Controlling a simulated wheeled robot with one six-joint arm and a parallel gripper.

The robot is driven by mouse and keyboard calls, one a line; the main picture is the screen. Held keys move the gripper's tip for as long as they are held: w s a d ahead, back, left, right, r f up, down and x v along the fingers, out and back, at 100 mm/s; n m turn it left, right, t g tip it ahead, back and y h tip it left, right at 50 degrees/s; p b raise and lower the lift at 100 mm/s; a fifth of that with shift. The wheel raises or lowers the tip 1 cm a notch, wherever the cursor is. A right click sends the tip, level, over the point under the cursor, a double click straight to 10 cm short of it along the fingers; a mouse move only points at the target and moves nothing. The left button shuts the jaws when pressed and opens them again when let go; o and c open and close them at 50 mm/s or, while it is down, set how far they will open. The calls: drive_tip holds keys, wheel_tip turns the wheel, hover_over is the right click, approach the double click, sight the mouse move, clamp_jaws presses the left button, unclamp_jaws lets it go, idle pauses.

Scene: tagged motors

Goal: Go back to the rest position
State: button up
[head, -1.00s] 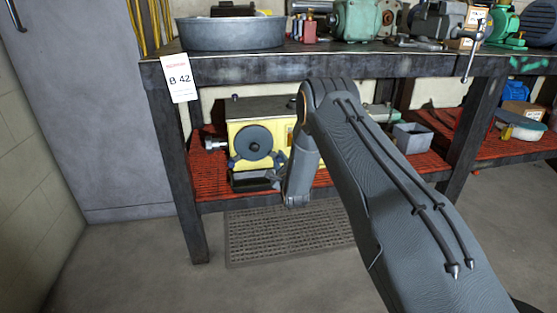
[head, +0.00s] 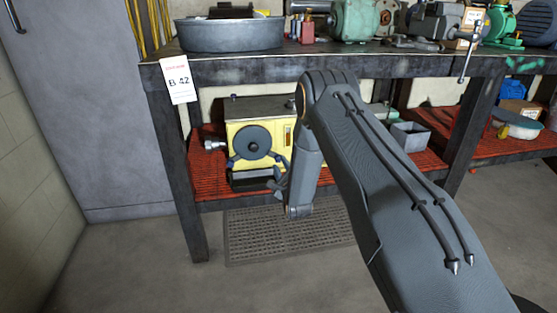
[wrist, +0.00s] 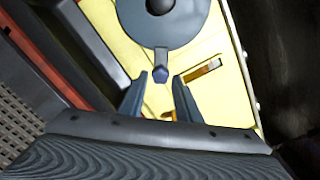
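The yellow machine (head: 240,108) with a round grey handwheel (head: 250,142) stands on the lower red shelf. My gripper (head: 277,184) is small and partly hidden by my forearm in the head view, just right of and below the wheel. In the wrist view my gripper (wrist: 161,80) has its two dark fingers apart. I cannot tell the exact gap to the machine's yellow face (wrist: 110,30).
The workbench (head: 330,64) carries a round grey pan (head: 230,36) and several motors. A grey bin (head: 411,136) is on the lower shelf. Open floor (head: 130,260) lies in front, with a grated mat (head: 255,235).

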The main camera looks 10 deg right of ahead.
drive_tip(key=shift+s, duration=1.15)
drive_tip(key=shift+a+r, duration=0.1)
